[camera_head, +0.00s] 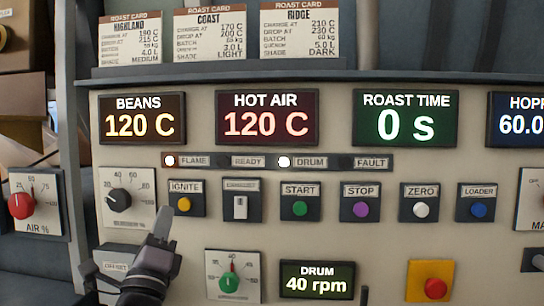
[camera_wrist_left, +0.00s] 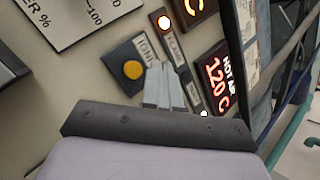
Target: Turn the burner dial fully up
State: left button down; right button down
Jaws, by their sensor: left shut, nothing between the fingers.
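The burner dial (camera_head: 117,199) is a black knob on a white plate with a scale running to 100, left of the ignite button in the head view. Its mark seems to point left, toward the low end. In the wrist view only part of its plate (camera_wrist_left: 88,18) shows at the upper left, with "ER %" readable; the knob is not seen there. My left gripper (camera_head: 163,222) is shut and empty, to the right of and below the dial and apart from it. In the left wrist view its fingertips (camera_wrist_left: 162,72) are close beside the yellow ignite button (camera_wrist_left: 133,69). My right gripper is not in view.
The flame lamp (camera_head: 169,160) and drum lamp (camera_head: 284,162) are lit white. Beans display (camera_head: 142,117) and hot air display (camera_head: 267,117) read 120 C. A red air dial (camera_head: 21,205) is at far left. Start button (camera_head: 300,208) and several others line the panel; a green dial (camera_head: 229,281) sits below.

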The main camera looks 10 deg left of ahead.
aim_at(118, 199)
jog(key=k+l, duration=0.15)
jog(key=k, duration=0.35)
jog(key=k+l, duration=0.15)
jog(key=k, duration=0.35)
